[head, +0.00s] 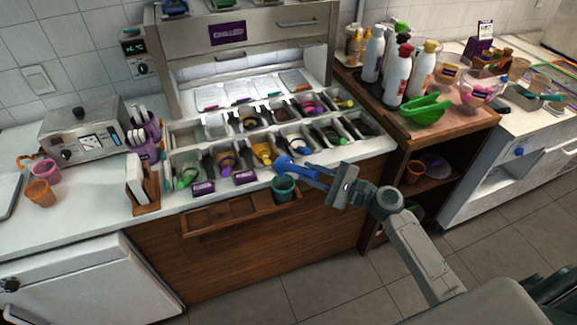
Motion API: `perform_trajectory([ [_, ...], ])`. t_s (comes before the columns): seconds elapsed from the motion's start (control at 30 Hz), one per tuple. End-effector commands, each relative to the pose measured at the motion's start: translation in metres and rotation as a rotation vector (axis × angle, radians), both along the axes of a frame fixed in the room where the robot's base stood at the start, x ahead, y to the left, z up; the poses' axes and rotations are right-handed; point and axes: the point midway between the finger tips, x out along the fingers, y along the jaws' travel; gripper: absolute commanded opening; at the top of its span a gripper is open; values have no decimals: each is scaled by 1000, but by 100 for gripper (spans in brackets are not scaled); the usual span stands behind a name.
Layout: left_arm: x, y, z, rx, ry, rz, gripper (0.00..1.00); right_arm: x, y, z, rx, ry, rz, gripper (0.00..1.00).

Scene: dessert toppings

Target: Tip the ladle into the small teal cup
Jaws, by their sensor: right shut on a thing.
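The small teal cup (284,189) stands upright at the front edge of the toppings counter, in the middle of the head view. A blue ladle (291,166) is just above the cup, its head at the left. My right gripper (322,178) comes in from the right and is shut on the ladle's handle. The ladle's head looks tilted over or just behind the cup's rim; I cannot tell its exact angle. The inside of the cup and any topping in the ladle are too small to make out. My left gripper is not in view.
Several topping bins (225,160) with coloured scoops lie behind the cup. A wooden shelf (240,212) runs along the counter front. Pink (46,171) and orange (40,193) cups stand at the left.

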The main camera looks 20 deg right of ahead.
Motion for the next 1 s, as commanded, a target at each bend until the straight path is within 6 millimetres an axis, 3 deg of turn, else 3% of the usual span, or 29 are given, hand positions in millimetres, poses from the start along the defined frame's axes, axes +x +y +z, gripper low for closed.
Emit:
perform_trajectory([
  [0.6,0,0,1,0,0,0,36,0,0,2,0,0,0,0],
  [1.0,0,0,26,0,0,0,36,0,0,32,0,-1,1,0],
])
